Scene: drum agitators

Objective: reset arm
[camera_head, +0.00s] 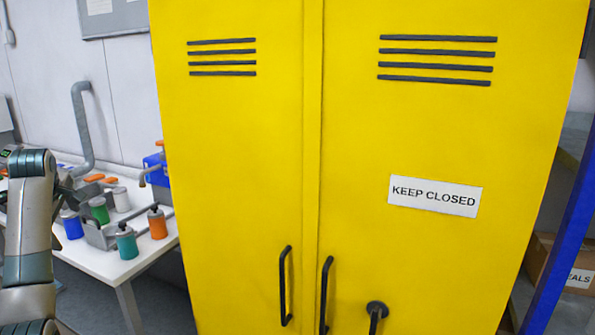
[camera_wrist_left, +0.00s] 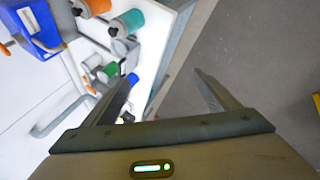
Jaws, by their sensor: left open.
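My left arm comes in at the left edge of the head view, in front of the white table. Its left gripper (camera_head: 68,190) shows only in part there, dark and partly hidden by the arm. In the left wrist view the two fingers of the left gripper (camera_wrist_left: 166,82) stand wide apart with nothing between them. They hang over the table's edge and the grey floor. My right gripper is in neither view.
A yellow cabinet (camera_head: 350,140) with both doors shut fills the middle. The white table (camera_head: 135,262) holds several coloured canisters, including an orange one (camera_head: 157,222) and a teal one (camera_head: 126,242), and a blue device (camera_head: 156,170). A blue post (camera_head: 562,235) and a cardboard box (camera_head: 540,255) are at right.

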